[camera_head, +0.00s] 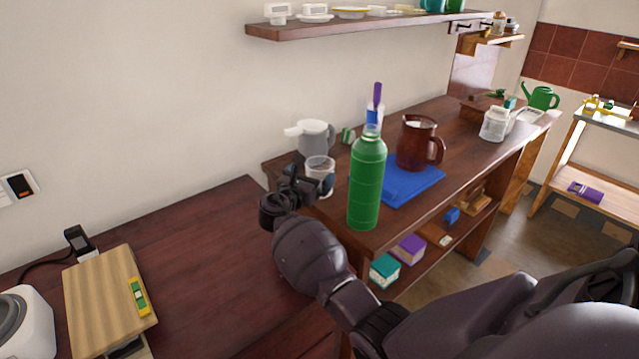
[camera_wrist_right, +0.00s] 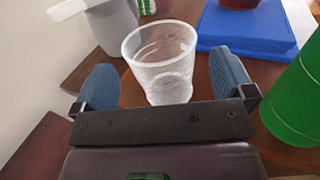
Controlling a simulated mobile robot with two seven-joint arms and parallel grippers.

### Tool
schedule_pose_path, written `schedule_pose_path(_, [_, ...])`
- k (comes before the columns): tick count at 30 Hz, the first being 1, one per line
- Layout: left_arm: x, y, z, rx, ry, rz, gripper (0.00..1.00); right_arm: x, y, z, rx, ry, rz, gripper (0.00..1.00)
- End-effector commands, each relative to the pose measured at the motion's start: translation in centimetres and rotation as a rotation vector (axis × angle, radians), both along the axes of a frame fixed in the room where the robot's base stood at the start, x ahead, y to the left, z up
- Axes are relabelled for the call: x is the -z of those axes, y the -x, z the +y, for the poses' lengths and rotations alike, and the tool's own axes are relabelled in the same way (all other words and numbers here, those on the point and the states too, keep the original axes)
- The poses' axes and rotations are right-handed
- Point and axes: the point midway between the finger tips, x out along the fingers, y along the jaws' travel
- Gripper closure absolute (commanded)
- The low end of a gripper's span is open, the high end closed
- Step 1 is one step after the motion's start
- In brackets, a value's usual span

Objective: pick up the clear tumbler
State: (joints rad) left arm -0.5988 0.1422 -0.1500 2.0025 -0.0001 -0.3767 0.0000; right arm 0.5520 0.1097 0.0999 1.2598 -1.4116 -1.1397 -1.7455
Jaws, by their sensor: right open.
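The clear tumbler (camera_head: 319,171) stands upright on the wooden counter, beside the green bottle. In the right wrist view the tumbler (camera_wrist_right: 162,64) sits between and just beyond the two blue fingertips of my right gripper (camera_wrist_right: 165,82). Gaps show on both sides, so the fingers do not appear to touch it. My right gripper (camera_head: 305,184) is open and reaches the tumbler from the near left side in the head view, covering its lower left part. My left gripper is not in view.
A tall green bottle (camera_head: 367,180) stands close to the tumbler's right. A grey pitcher with white top (camera_head: 314,138) stands just behind it. A brown jug (camera_head: 414,146) and blue mat (camera_head: 412,184) lie farther right. The dark table (camera_head: 200,240) at left is mostly clear.

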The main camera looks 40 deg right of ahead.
Motion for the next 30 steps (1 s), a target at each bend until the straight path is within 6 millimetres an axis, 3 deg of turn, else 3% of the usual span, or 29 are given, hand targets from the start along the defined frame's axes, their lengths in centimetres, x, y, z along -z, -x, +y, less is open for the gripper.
schedule_pose_path(10, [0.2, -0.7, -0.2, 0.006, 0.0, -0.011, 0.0, 0.0, -1.9, -3.8, 0.001, 0.001, 0.0, 0.0])
schedule_pose_path(19, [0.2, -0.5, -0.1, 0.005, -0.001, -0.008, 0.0, -0.1, -2.2, -4.3, 0.0, 0.0, -0.001, 0.02])
schedule_pose_path(30, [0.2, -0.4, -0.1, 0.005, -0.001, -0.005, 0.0, 0.0, -2.2, -4.3, 0.0, 0.0, -0.001, 0.58])
